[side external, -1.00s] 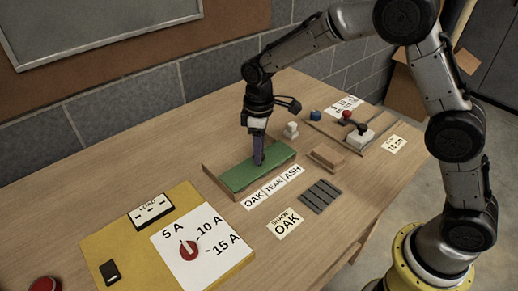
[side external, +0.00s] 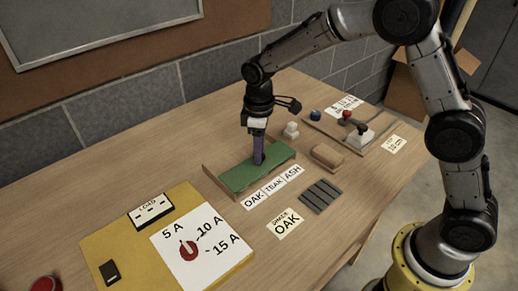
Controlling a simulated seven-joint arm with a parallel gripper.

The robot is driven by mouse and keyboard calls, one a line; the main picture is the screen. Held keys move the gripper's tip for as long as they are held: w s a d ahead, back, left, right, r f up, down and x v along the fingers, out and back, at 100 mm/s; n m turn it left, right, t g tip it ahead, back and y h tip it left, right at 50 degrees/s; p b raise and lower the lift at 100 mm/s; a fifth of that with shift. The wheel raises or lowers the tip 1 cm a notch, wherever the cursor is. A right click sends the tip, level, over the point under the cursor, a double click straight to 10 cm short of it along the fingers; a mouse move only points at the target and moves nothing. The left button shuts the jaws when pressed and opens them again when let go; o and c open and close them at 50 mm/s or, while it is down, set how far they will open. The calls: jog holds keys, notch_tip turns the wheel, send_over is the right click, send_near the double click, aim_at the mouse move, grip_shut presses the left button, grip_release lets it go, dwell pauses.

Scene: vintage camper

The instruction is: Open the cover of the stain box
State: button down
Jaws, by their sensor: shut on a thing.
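The stain box (side external: 213,176) is a low wooden box near the middle of the table, with a green cover (side external: 238,180) lying over it. The labels OAK, TEAK and ASH (side external: 272,187) lie along its front side. My gripper (side external: 258,161) points down onto the green cover, right of its middle. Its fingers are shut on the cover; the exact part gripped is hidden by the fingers. The cover looks flat on the box, and the inside of the box cannot be seen.
A yellow panel (side external: 105,235) with a dial stands at front left. Right of the box are a wooden block (side external: 327,156), dark strips (side external: 321,195) and an OAK card (side external: 286,223). A small white item (side external: 291,131) stands behind. A block wall borders the table's back.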

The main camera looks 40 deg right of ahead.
dwell(0.4)
jog(key=w, duration=0.7)
jog(key=shift+w+r, duration=0.1)
jog(key=shift+w, duration=0.2)
jog(key=c, duration=0.5)
grip_release()
notch_tip(320, 180, up, 14)
